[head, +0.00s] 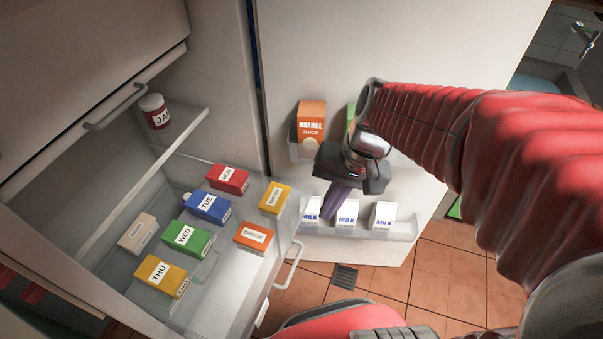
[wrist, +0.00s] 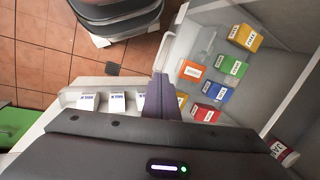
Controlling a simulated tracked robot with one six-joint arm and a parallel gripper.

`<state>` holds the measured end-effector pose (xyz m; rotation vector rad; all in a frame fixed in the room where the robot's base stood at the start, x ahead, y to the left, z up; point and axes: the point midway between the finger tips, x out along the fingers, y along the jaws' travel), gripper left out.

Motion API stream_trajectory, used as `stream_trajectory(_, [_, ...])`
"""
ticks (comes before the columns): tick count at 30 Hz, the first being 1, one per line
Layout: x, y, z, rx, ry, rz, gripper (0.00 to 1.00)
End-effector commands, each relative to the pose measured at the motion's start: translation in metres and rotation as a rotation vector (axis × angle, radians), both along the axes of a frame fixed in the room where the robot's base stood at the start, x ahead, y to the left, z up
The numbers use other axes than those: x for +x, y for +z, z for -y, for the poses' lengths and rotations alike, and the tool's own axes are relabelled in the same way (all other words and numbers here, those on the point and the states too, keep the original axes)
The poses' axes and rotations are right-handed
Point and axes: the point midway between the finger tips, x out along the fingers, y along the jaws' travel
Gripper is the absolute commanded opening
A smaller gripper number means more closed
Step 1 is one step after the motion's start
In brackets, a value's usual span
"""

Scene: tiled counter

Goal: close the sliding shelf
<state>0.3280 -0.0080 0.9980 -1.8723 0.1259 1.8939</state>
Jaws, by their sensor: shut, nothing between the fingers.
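The sliding shelf (head: 218,291) is a clear drawer pulled out of the open fridge, with a light handle (head: 289,265) at its front right. Several labelled boxes lie on it: red MON, blue TUE, green WED, yellow THU, and smaller ones. The shelf also shows in the wrist view (wrist: 197,47), at the upper right. My gripper (head: 341,201) is shut and empty, in front of the open door and right of the shelf, apart from the handle. In the wrist view its purple-grey fingers (wrist: 163,97) point up between the door and the shelf.
The open fridge door (head: 340,45) stands behind my gripper, with orange juice (head: 311,128) and several milk cartons (head: 346,215) in its racks. A jar (head: 155,111) sits on an upper shelf. Tiled floor (head: 400,288) is free at the lower right.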

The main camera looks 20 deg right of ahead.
Motion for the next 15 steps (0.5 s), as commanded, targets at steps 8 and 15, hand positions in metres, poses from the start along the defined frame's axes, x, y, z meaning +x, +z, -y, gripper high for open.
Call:
stream_trajectory(8, [0.012,-0.034,0.009,0.169,-0.151,-0.165,0.00])
stream_trajectory(15, [0.024,-0.062,0.018,0.325,-0.282,-0.286,0.00])
